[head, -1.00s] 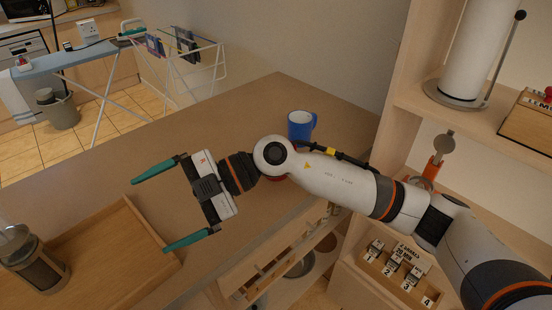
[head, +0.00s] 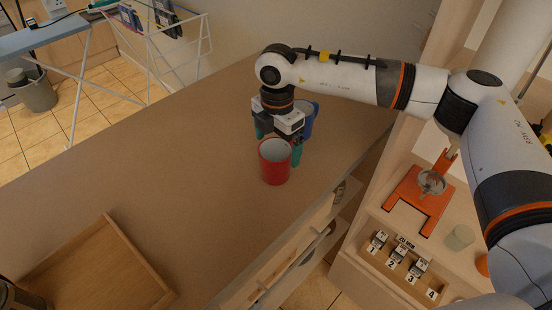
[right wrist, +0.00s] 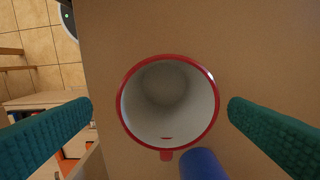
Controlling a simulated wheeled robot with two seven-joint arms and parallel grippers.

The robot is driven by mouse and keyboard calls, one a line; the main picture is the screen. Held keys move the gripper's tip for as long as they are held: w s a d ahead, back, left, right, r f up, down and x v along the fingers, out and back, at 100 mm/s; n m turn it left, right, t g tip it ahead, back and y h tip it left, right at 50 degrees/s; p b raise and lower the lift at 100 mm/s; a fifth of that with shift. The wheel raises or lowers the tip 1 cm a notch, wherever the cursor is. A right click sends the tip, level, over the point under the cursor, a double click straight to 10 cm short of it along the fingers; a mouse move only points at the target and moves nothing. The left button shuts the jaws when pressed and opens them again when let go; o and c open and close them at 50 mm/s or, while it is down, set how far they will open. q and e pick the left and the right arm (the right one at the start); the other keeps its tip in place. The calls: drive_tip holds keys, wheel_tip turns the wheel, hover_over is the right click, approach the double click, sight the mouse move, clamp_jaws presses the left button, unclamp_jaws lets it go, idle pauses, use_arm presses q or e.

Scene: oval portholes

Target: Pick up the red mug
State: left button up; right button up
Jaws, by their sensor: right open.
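The red mug (head: 275,163) stands upright on the brown counter. Its white inside and red rim show from above in the right wrist view (right wrist: 168,102), with the handle at the bottom of that picture. My right gripper (head: 278,148) points down at the mug, open and empty. In the right wrist view its teal fingers stand left and right of the mug, with gaps on both sides. I cannot tell how far down the fingers reach beside it. My left gripper is not in view.
A blue mug (head: 308,120) stands close behind the red one, near the right finger, and it also shows in the right wrist view (right wrist: 203,164). A wooden tray (head: 98,262) lies at the lower left. The counter between is clear. A shelf unit stands on the right.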

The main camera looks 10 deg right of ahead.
sight(276, 157)
drive_tip(key=shift+w+f+p, duration=0.2)
drive_tip(key=shift+f+p, duration=0.4)
drive_tip(key=shift+f, duration=0.5)
wheel_tip(276, 157, down, 2)
drive_tip(key=shift+w+f+p, duration=0.1)
drive_tip(key=shift+f+p, duration=0.15)
drive_tip(key=shift+p, duration=0.1)
drive_tip(key=shift+f, duration=0.4)
drive_tip(key=shift+a+f, duration=0.1)
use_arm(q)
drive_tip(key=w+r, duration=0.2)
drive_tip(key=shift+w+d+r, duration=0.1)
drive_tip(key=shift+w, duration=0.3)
use_arm(e)
drive_tip(key=shift+w, duration=0.1)
drive_tip(key=c, duration=1.3)
drive_tip(key=shift+o, duration=0.2)
